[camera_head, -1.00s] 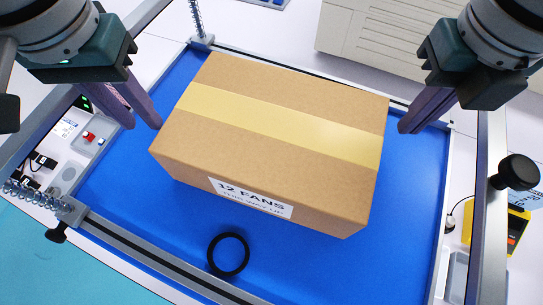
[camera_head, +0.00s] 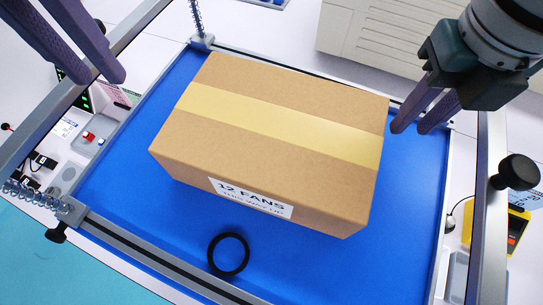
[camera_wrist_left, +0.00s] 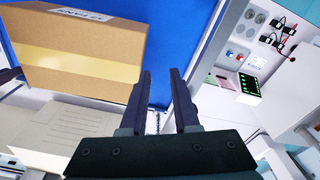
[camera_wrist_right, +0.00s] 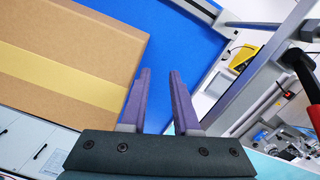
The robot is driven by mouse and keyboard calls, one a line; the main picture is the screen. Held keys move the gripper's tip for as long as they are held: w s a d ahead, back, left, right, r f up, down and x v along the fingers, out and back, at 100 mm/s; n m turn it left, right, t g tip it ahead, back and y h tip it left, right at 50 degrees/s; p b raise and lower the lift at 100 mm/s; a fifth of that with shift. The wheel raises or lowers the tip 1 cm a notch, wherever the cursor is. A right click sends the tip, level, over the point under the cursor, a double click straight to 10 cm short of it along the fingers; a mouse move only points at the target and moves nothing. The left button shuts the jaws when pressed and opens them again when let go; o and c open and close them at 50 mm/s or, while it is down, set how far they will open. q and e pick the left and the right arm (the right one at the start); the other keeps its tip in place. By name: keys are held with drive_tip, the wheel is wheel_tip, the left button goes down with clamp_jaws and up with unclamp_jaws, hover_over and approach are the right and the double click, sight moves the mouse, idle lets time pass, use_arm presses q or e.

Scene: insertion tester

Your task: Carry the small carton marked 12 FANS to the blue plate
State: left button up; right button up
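The brown carton (camera_head: 270,135) marked 12 FANS sits on the blue plate (camera_head: 120,190), with yellow tape across its top. It also shows in the left wrist view (camera_wrist_left: 60,45) and the right wrist view (camera_wrist_right: 90,45). My left gripper (camera_head: 100,80) is at the upper left, apart from the carton; its fingers are spread with nothing between them in the left wrist view (camera_wrist_left: 160,80). My right gripper (camera_head: 408,128) is close beside the carton's right end. Its fingers are apart and empty in the right wrist view (camera_wrist_right: 160,75).
Grey frame rails border the plate, with a black knob (camera_head: 518,172) at the right. A yellow meter (camera_head: 512,230) stands beyond the right rail. The plate's front part is mostly clear.

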use_arm(q)
wheel_tip(320, 180, up, 3)
drive_tip(key=shift+s, duration=0.15)
use_arm(e)
wheel_tip(320, 180, up, 12)
drive_tip(key=shift+s, duration=0.4)
idle(0.3)
